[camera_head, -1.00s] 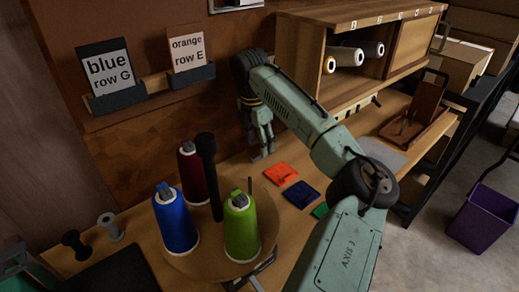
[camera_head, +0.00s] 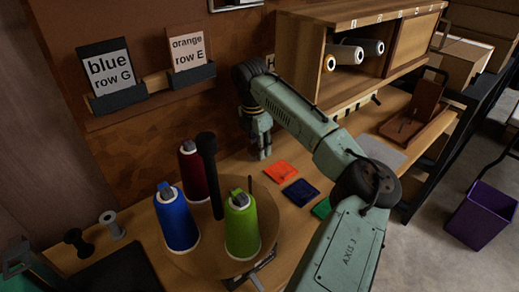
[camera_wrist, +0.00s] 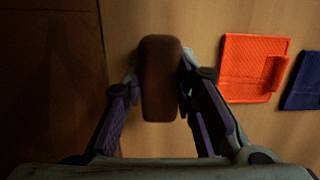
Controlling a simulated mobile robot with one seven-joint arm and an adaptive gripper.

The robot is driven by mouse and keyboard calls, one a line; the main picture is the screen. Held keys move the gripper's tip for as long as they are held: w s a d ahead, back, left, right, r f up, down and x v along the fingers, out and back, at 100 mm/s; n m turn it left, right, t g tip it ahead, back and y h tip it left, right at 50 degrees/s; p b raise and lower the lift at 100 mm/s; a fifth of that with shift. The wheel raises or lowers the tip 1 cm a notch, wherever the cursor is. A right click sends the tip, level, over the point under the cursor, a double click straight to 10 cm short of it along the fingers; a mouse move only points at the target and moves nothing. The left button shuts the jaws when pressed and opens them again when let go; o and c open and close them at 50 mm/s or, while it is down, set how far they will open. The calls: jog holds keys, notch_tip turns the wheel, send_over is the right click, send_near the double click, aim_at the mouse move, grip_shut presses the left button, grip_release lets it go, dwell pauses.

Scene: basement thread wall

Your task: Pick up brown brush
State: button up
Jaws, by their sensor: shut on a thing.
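The brown brush (camera_wrist: 161,80) shows in the wrist view as a dark brown, rounded oblong block between the fingers of my gripper (camera_wrist: 160,88). The fingers press on it from the left and right sides. In the head view my gripper (camera_head: 262,150) points down over the wooden table near the back wall, and the brush cannot be made out there. I cannot tell whether the brush touches the table.
An orange square (camera_head: 281,172), a blue square (camera_head: 300,193) and a green piece lie right of my gripper. Blue (camera_head: 176,219), green (camera_head: 242,228) and red (camera_head: 193,172) thread cones stand on a round stand. A shelf (camera_head: 350,50) rises behind.

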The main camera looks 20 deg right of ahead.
grip_shut()
jog(key=shift+r, duration=0.15)
jog(key=shift+r, duration=0.25)
jog(key=shift+s+d+r+b, duration=0.15)
jog(key=shift+r+b, duration=0.25)
jog(key=shift+r, duration=0.25)
jog(key=shift+s+a+r+b, duration=0.1)
jog(key=shift+r+b, duration=0.3)
jog(key=shift+r, duration=0.2)
jog(key=s+d+b, duration=0.1)
jog(key=s, duration=0.4)
jog(key=s+d+r, duration=0.1)
jog(key=s, duration=0.4)
jog(key=s+d+b, duration=0.1)
jog(key=s, duration=0.4)
jog(key=shift+d+r+b, duration=0.3)
jog(key=shift+d+r, duration=0.05)
